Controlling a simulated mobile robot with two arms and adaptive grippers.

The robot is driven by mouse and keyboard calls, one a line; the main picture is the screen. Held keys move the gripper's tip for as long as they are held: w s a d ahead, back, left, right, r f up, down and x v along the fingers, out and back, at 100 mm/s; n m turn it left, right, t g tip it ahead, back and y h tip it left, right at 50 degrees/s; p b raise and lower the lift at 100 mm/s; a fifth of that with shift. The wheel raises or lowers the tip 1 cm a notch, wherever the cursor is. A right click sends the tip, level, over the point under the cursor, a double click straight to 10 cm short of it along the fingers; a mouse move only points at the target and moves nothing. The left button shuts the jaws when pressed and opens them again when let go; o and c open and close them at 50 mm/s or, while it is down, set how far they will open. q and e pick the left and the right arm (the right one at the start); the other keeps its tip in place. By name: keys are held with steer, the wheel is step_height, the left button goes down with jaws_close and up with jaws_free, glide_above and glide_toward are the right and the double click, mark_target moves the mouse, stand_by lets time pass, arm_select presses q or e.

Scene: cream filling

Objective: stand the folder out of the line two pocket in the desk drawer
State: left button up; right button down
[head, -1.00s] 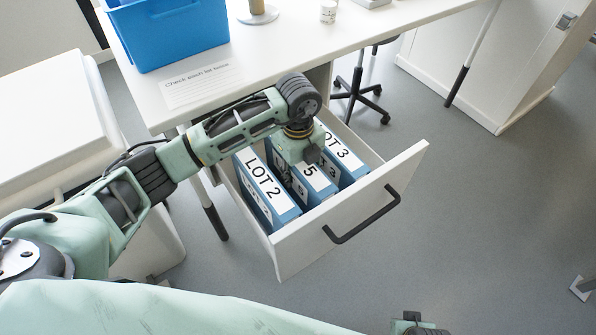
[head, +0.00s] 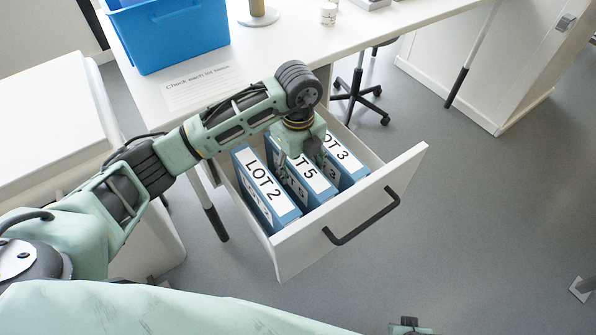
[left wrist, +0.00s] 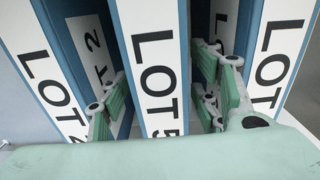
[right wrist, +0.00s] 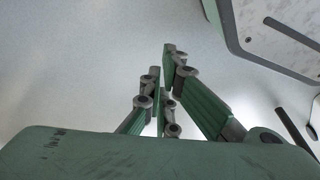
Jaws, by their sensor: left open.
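Three blue folders with white labels stand in the open desk drawer (head: 350,208): LOT 2 (head: 262,185) on the left, LOT 5 (head: 306,176) in the middle, LOT 3 (head: 344,160) on the right. My left gripper (head: 300,157) is over LOT 5, pointing down, and hides part of its label. In the left wrist view its open fingers (left wrist: 168,92) are on either side of LOT 5 (left wrist: 152,65), with gaps to its sides. LOT 2 (left wrist: 45,75) and LOT 3 (left wrist: 283,45) stand beyond the fingers. My right gripper (right wrist: 160,62) is empty; its opening is unclear.
The drawer's front handle (head: 362,218) faces right. A wheeled chair base (head: 360,97) is behind the drawer.

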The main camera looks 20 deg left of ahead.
arm_select(q)
step_height(320, 180, up, 9)
steer(key=shift+p, duration=0.45)
arm_select(e)
steer(key=s+f, duration=0.1)
steer(key=f, duration=0.2)
steer(key=shift+s+d+f, duration=0.1)
steer(key=shift+s, duration=0.3)
